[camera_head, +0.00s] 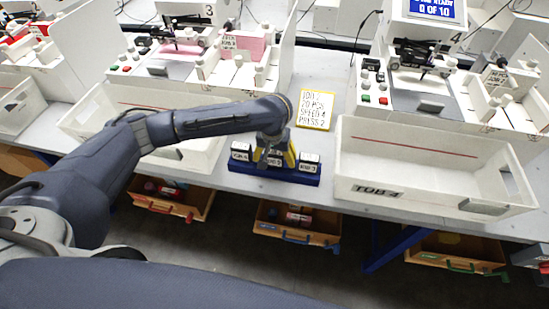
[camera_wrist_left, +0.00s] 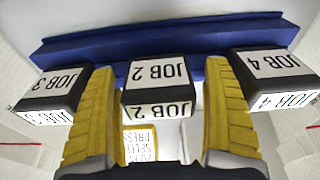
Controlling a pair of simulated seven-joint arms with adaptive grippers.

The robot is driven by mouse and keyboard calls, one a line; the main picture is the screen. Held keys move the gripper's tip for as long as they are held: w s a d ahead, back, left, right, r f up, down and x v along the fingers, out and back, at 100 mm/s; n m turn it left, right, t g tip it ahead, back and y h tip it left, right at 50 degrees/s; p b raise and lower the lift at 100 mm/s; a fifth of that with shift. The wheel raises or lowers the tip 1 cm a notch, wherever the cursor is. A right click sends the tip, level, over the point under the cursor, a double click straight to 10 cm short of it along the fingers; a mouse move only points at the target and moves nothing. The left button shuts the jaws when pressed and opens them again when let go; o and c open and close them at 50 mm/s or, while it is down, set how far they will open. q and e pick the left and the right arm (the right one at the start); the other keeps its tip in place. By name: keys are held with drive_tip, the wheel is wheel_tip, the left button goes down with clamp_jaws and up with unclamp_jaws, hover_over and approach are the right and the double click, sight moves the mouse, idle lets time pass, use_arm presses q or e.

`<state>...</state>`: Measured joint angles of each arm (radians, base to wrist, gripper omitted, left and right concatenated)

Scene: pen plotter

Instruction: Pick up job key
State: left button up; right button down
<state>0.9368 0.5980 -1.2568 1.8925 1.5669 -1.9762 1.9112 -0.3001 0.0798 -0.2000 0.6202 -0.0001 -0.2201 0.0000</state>
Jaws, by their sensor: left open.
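My left gripper (camera_head: 275,157) is open over the blue rack (camera_head: 254,175) at the table's front edge. In the left wrist view its yellow fingers (camera_wrist_left: 159,72) stand on either side of the black job key with white JOB 2 labels (camera_wrist_left: 157,72). I cannot tell whether they touch it. The JOB 3 key (camera_wrist_left: 52,88) is to its left there and the JOB 4 key (camera_wrist_left: 275,75) to its right. In the head view the JOB 4 key (camera_head: 240,152) and JOB 3 key (camera_head: 310,162) flank the gripper, which partly hides the middle key. My right gripper is not in view.
A yellow-edged card (camera_head: 316,108) behind the rack reads JOB 2, 20 PCS, SPEED 4, PRESS 2. White tub 4 (camera_head: 376,192) stands to the right, and another white tub (camera_head: 200,153) lies behind my left arm. Plotter stations stand behind. Wooden drawers (camera_head: 297,222) are below.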

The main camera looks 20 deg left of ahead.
use_arm(q)
drive_tip(key=c, duration=1.2)
